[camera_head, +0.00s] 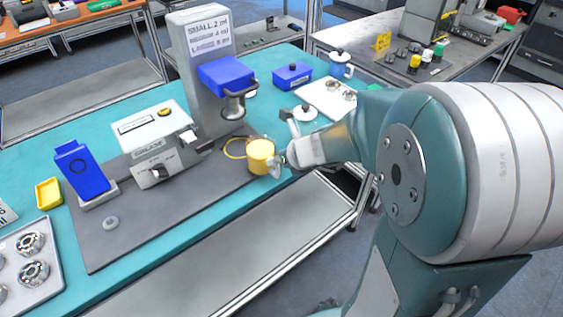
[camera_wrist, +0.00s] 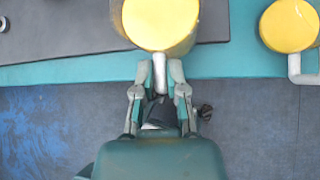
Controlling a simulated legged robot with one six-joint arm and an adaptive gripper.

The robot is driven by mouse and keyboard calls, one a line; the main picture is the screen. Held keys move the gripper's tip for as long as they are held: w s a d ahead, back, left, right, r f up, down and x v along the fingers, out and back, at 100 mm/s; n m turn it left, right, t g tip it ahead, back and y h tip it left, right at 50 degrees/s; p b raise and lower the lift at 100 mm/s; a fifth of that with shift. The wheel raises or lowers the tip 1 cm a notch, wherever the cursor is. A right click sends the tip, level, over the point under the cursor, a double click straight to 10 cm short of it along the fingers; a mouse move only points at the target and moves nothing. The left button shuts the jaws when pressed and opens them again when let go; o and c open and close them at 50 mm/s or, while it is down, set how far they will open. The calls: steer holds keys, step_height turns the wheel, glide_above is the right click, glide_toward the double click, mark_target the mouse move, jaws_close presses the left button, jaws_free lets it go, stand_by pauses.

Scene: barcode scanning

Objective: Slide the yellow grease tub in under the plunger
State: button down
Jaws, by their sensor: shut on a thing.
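The yellow grease tub (camera_head: 261,157) is upright at the right end of the dark mat. My gripper (camera_wrist: 160,90) is shut on the tub's grey handle (camera_wrist: 159,72), and the tub (camera_wrist: 160,22) lies straight ahead of it in the wrist view. The fingers are partly hidden in the head view. The plunger (camera_head: 235,103) is the metal part below the blue block on the tall grey dispenser. The tub is in front and to the right of it, not beneath it. A yellow ring (camera_head: 233,148) on the mat shows just left of the tub. Whether the tub touches the mat is unclear.
A second yellow-topped thing with a grey handle (camera_wrist: 290,25) is to the right in the wrist view. A grey machine (camera_head: 160,145) and a blue stand (camera_head: 82,172) are left of the dispenser. The front of the mat (camera_head: 190,220) is mostly clear.

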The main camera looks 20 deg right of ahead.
mark_target(253, 138)
steer(key=shift+w+a, duration=0.9)
steer(key=shift+w, duration=0.25)
steer(key=shift+w+d, duration=0.15)
steer(key=shift+w, duration=0.9)
steer(key=shift+w+a+f, duration=0.1)
steer(key=shift+w+a, duration=0.1)
steer(key=shift+w, duration=0.45)
steer(key=shift+w+a+f, duration=0.1)
steer(key=shift+w+a, duration=0.2)
steer(key=shift+w, duration=0.2)
steer(key=shift+w+a, duration=0.3)
steer(key=shift+w, duration=0.2)
steer(key=shift+w+a+f, duration=0.2)
steer(key=shift+w, duration=0.55)
steer(key=shift+w+a+f, duration=0.15)
steer(key=shift+w, duration=0.6)
